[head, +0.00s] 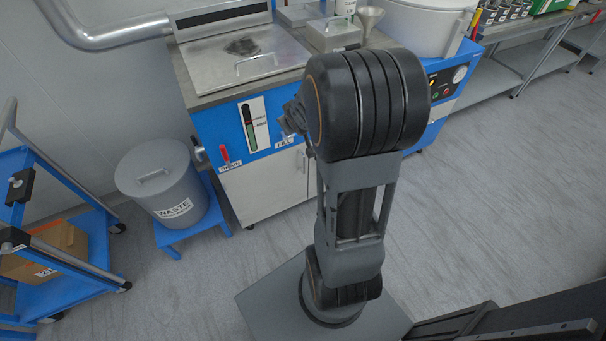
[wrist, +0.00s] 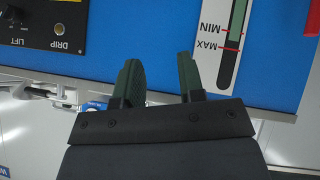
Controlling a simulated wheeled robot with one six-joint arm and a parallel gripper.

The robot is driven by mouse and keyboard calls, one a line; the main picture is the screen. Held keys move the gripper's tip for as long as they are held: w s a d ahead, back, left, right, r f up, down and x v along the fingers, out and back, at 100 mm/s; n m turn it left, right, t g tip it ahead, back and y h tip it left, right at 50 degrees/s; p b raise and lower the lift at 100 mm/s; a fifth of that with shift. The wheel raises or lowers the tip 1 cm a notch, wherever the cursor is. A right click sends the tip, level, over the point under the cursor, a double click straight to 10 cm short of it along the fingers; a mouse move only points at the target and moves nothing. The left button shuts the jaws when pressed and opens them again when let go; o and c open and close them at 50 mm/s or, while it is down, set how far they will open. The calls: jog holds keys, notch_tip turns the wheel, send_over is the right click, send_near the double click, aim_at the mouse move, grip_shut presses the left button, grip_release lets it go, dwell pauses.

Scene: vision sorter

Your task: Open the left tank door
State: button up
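The left tank (head: 214,122) is a blue-fronted unit with a metal lid on top. Its pale grey door (head: 262,190) is below the blue panel and looks shut. A small handle (head: 300,160) shows near the door's right edge, partly beside my arm. My gripper (wrist: 162,78) is open and empty in the wrist view, its two dark green fingertips apart in front of the blue panel (wrist: 140,35).
A grey waste bin (head: 160,185) stands on a blue stand left of the tank. A blue cart (head: 75,285) is at far left. A level gauge (head: 254,124) and red drain lever (head: 225,154) are on the tank front.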

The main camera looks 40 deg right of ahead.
jog(key=w+d+f+n+t+b, duration=0.15)
jog(key=d+f+b, duration=0.45)
jog(key=f, duration=0.9)
jog(key=m+t+y+b, duration=0.1)
jog(key=t+y+b, duration=0.3)
jog(key=t+b, duration=0.35)
send_near(304, 165)
jog(key=w, duration=0.3)
jog(key=w+b, duration=0.1)
jog(key=w, duration=0.3)
jog(key=w+b, duration=0.1)
jog(key=w, duration=0.2)
jog(key=shift+w+f, duration=0.2)
jog(key=shift+f, duration=0.15)
jog(key=shift+c, duration=0.3)
grip_shut()
